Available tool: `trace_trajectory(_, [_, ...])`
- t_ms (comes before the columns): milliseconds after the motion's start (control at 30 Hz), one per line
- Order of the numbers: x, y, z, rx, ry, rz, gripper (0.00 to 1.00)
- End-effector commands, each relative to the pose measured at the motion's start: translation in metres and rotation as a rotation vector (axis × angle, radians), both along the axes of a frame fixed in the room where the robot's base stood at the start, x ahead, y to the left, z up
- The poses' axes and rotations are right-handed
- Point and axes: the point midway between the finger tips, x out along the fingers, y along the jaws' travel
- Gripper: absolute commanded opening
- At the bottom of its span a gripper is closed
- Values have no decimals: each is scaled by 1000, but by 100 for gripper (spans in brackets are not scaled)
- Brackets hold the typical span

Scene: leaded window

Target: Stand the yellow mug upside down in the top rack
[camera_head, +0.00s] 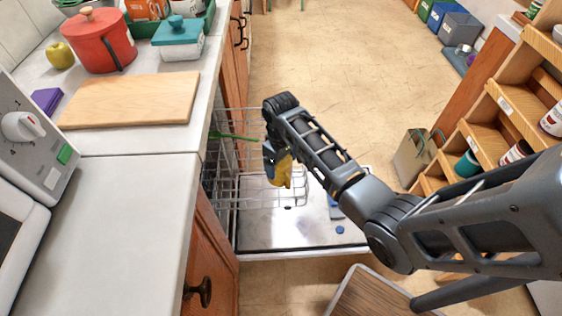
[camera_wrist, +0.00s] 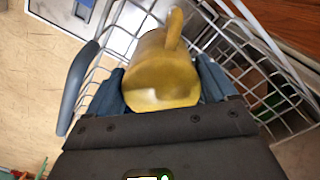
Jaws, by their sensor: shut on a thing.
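The yellow mug (camera_head: 280,171) is held by my gripper (camera_head: 271,152) over the pulled-out wire top rack (camera_head: 242,188) of the dishwasher. In the wrist view the mug (camera_wrist: 160,75) fills the space between the two fingers of my gripper (camera_wrist: 155,88), and its handle points up in the picture. The gripper is shut on the mug. The rack's wires (camera_wrist: 235,50) show behind and beside it. I cannot tell whether the mug touches the rack, nor which way its mouth faces.
The open dishwasher door (camera_head: 285,228) lies below the rack, with a blue round thing (camera_head: 340,229) on it. A green utensil (camera_head: 233,136) lies at the rack's far left. The counter (camera_head: 120,215) borders the rack on the left. Wooden shelves (camera_head: 490,125) stand at right.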

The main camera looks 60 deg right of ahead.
Motion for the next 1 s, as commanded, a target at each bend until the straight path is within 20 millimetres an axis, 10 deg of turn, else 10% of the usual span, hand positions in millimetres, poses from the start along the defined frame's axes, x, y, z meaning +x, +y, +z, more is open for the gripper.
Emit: trace_trajectory(1000, [0,0,-12,0,0,1,36])
